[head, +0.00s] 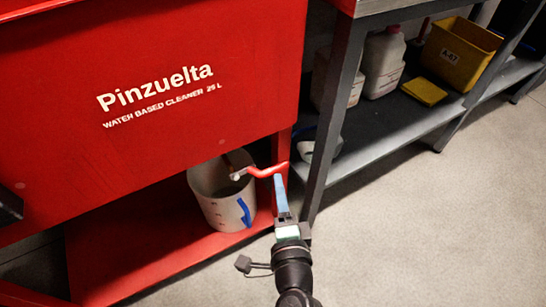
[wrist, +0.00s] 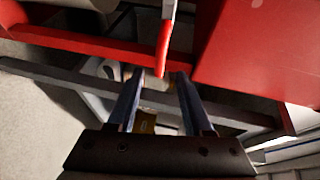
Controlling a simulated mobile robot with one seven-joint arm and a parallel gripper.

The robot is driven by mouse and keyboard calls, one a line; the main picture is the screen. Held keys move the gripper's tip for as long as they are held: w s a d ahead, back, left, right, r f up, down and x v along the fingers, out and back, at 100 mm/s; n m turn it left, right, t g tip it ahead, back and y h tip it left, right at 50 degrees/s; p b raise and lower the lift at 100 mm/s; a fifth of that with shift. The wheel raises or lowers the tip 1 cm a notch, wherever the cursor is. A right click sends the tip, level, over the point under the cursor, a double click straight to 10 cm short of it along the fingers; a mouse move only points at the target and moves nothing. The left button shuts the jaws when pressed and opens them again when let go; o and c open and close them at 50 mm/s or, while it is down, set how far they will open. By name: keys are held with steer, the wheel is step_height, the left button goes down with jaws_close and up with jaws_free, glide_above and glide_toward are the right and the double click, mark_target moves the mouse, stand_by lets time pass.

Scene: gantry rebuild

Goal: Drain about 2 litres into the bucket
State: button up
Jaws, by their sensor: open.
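The red cleaner tank (head: 150,90), lettered "Pinzuelta", fills the upper left of the head view. A drain valve with a red lever (head: 268,171) sticks out below its front edge. The lever also shows in the wrist view (wrist: 163,48). A whitish bucket (head: 212,208) with a blue handle stands upright on the red lower shelf, under the valve. I see no stream of liquid, and the bucket's contents cannot be made out. My gripper (head: 278,179) is open at the lever's free end. In the wrist view, the lever's end lies between the fingertips (wrist: 159,75); contact cannot be told.
A grey metal bench (head: 345,105) stands close to the right of the tank, its leg near my gripper. Its lower shelf holds white jugs (head: 384,62), a yellow bin (head: 458,55) and a yellow flat item (head: 425,91). The floor (head: 420,235) in front is clear.

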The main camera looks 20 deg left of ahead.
mark_target(275, 166)
steer(key=b+x, duration=0.2)
steer(key=x, duration=0.8)
steer(key=shift+w+a, duration=0.1)
steer(key=shift+w, duration=0.05)
steer(key=shift+c, duration=0.3)
jaws_close()
stand_by(0.8)
